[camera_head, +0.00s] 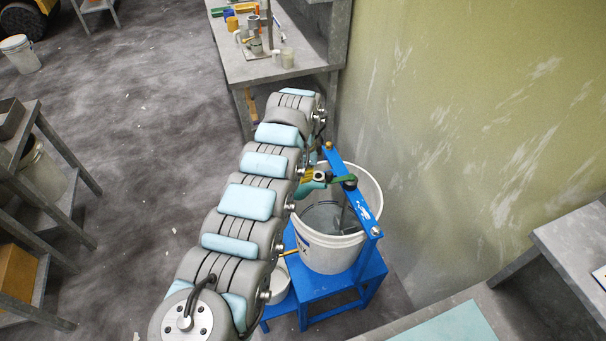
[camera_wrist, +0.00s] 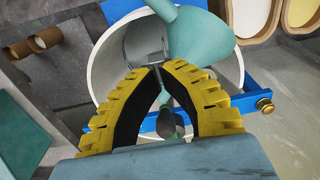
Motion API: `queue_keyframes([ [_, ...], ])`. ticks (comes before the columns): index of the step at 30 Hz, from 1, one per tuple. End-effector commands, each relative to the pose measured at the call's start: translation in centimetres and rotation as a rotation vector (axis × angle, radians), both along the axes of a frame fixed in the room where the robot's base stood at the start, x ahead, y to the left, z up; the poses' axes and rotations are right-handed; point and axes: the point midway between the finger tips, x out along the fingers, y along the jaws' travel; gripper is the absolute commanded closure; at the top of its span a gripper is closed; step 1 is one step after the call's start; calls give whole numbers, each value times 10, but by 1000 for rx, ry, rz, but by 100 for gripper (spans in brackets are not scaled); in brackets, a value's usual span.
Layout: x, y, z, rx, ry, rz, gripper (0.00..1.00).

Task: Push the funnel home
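My gripper's two yellow fingers (camera_wrist: 160,70) curve inward in the wrist view, and their tips come together with nothing visible held between them. A teal cone, probably the funnel (camera_wrist: 203,42), lies across the white pail's rim, beyond the fingertips and to their right. It looks tilted, and its seat is not visible. A dark green knob (camera_wrist: 172,122) shows through the gap between the fingers; I cannot tell whether they touch it. In the head view the white pail (camera_head: 329,253) stands on a blue stand (camera_head: 330,287). My arm hides part of its left side.
A blue bar (camera_head: 356,192) crosses above the pail. A small white container (camera_head: 277,285) sits left of the pail on the stand. A bench with cups (camera_head: 285,70) is behind, a wall to the right, and a grey table (camera_head: 570,245) at right.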

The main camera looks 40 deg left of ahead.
Motion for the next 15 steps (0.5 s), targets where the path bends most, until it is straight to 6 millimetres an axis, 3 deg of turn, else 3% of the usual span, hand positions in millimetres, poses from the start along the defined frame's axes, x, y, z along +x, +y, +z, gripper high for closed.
queue_keyframes([
  [15, 0, 0, -4, 0, 0, 0, 100],
])
